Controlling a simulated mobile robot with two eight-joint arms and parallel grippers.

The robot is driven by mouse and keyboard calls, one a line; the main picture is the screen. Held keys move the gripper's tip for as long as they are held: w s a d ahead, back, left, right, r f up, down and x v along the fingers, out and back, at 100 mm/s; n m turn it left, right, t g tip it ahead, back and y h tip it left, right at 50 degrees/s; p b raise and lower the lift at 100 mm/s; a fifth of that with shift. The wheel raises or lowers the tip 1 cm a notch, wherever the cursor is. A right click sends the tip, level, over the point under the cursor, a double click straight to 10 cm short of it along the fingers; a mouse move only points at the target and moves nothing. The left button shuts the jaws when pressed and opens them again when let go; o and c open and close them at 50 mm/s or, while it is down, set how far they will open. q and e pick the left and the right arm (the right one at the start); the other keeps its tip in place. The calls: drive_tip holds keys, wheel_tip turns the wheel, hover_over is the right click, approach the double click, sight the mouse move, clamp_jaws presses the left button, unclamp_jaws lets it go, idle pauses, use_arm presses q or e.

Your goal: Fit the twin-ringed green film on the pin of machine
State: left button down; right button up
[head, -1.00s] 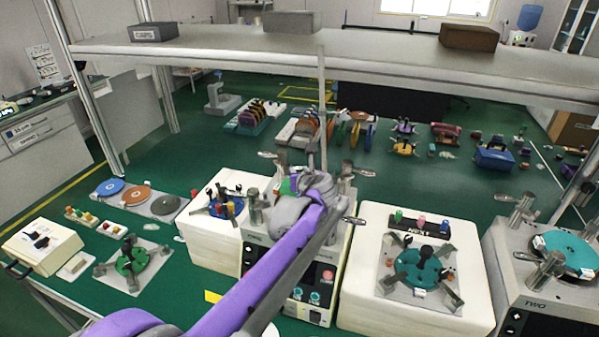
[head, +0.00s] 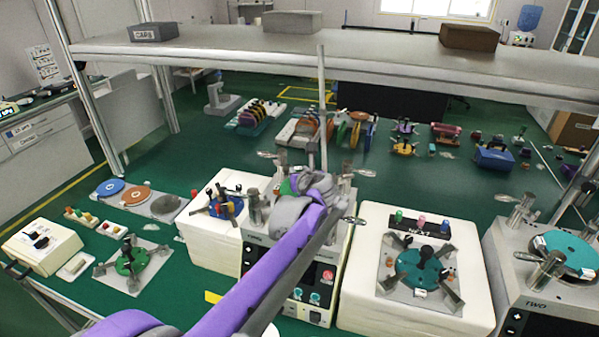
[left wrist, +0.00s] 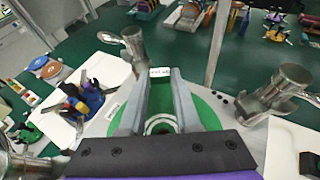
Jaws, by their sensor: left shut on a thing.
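The green film (left wrist: 208,112) lies flat over the top of the middle machine (head: 318,270) in the left wrist view, with pale rings around its centre. My left gripper (left wrist: 161,76) is shut on its white tab (left wrist: 160,71). In the head view, my left gripper (head: 293,186) is over that machine, and only a bit of green shows past it. The gripper body hides the near part of the film. I cannot tell whether the pin is through its centre. My right gripper is not in view.
Metal clamp posts (left wrist: 283,85) stand around the film. A white block with a blue fixture (head: 226,207) is to the left. A block with a teal disc (head: 420,268) and machine TWO (head: 540,300) are to the right. A shelf (head: 380,55) spans above.

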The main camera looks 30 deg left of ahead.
use_arm(q)
drive_tip(key=shift+f+b, duration=0.55)
drive_tip(key=shift+f, duration=0.45)
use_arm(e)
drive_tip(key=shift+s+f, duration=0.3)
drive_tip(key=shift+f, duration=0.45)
use_arm(q)
drive_tip(key=shift+s+f, duration=0.15)
drive_tip(key=shift+f, duration=0.1)
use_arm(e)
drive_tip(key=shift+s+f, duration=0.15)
use_arm(q)
drive_tip(key=c, duration=0.5)
unclamp_jaws()
drive_tip(key=shift+c, duration=0.2)
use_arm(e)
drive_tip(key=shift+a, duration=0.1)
use_arm(q)
drive_tip(key=shift+d, duration=0.1)
drive_tip(key=shift+s+d, duration=0.15)
drive_tip(key=shift+s, duration=0.05)
drive_tip(key=v, duration=1)
drive_tip(key=shift+s+r, duration=0.15)
drive_tip(key=shift+r, duration=0.15)
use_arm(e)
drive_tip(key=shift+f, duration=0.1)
use_arm(q)
drive_tip(key=shift+f, duration=0.1)
